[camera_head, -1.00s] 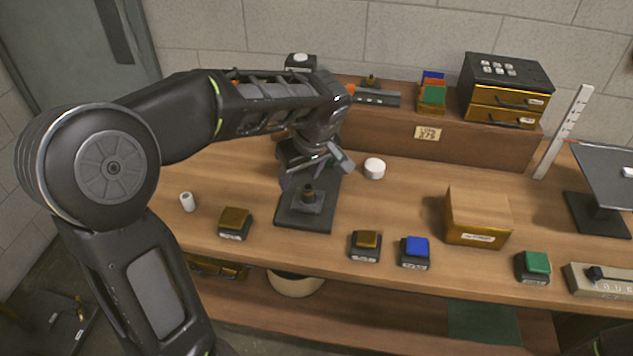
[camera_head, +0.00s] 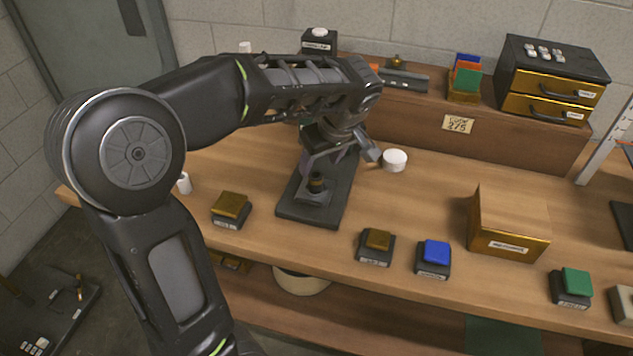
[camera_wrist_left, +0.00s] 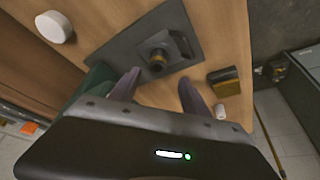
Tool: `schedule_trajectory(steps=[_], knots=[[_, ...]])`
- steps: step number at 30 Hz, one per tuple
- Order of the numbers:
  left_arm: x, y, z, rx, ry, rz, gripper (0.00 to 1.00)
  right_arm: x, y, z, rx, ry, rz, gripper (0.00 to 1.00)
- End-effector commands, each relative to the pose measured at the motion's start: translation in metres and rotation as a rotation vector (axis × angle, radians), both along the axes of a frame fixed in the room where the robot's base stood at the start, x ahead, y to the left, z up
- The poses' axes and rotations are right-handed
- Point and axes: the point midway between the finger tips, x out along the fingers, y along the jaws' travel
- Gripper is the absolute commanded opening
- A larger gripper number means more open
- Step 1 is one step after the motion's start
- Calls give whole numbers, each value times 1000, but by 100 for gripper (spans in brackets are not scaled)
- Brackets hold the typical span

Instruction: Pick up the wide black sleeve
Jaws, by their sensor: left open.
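I cannot tell for certain whether this dark part is the wide black sleeve. My left gripper (camera_head: 340,157) hangs just above and behind it, over the plate. In the left wrist view its two fingers (camera_wrist_left: 160,90) are apart with nothing between them, and the part lies just beyond their tips. My right gripper is out of view.
A white round piece (camera_head: 394,160) lies right of the gripper. Brass (camera_head: 231,206), brass (camera_head: 376,241), blue (camera_head: 435,252) and green (camera_head: 575,284) topped blocks line the front. A cardboard box (camera_head: 508,224) stands right. A raised shelf (camera_head: 500,140) bounds the back.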

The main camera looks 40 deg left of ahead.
Motion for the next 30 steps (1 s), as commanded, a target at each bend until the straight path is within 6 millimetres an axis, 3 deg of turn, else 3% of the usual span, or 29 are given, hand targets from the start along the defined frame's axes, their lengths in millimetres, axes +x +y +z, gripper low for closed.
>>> schedule_trajectory(steps=[9,20,30], knots=[[4,9,-24,0,3,1,55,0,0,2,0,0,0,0],[6,10,-28,0,2,0,55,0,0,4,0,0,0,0],[16,25,-69,1,4,1,55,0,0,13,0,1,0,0]])
